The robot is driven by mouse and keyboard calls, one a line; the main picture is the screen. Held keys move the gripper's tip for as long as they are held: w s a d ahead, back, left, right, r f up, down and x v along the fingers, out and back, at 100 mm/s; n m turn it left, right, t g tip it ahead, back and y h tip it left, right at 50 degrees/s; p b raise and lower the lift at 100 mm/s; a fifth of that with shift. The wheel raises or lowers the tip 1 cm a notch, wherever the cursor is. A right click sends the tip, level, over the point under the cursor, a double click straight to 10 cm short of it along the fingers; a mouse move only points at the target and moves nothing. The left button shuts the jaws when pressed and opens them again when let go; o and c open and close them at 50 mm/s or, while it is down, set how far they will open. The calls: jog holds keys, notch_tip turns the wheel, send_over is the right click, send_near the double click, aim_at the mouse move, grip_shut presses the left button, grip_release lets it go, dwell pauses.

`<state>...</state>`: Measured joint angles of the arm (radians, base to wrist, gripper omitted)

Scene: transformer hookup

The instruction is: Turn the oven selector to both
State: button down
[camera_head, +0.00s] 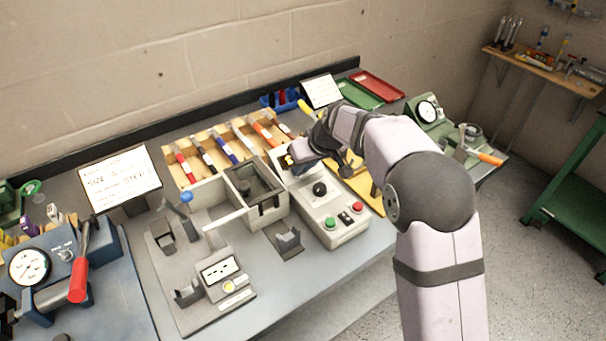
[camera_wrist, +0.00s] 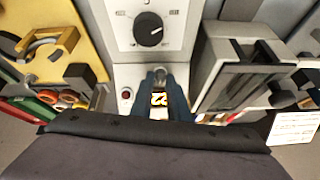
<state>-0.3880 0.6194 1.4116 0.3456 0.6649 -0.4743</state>
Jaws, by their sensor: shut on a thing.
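The control box (camera_head: 335,218) is pale grey, with a round black knob (camera_head: 320,188) on its top. In the wrist view this black knob (camera_wrist: 148,29) has a white pointer line and a printed dial around it. My gripper (camera_head: 291,160) is at the far end of the box, beyond the black knob and apart from it. In the wrist view its dark blue fingers (camera_wrist: 160,80) are shut on a small grey knob (camera_wrist: 160,72), mostly hidden between them. I cannot read its position or its labels.
A green button (camera_head: 330,223) and a red button (camera_head: 358,207) are on the near end of the box. A grey open-topped bin (camera_head: 268,222) stands close on the left. A yellow fixture (camera_wrist: 90,60) is close on the other side.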

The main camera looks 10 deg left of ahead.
jog(key=n+b, duration=0.1)
jog(key=n, duration=0.1)
jog(key=n+b, duration=0.2)
jog(key=shift+s+a+f+t, duration=0.15)
jog(key=shift+t, duration=0.15)
jog(key=shift+s+n+t+h+b, duration=0.15)
jog(key=shift+n+t+h+b, duration=0.15)
jog(key=shift+n+b, duration=1.95)
jog(key=shift+n+p, duration=0.45)
jog(key=c, duration=1.8)
grip_release()
jog(key=shift+o, duration=0.2)
jog(key=shift+r, duration=0.2)
jog(key=b+v, duration=0.1)
jog(key=v, duration=0.6)
jog(key=shift+s+r, duration=0.1)
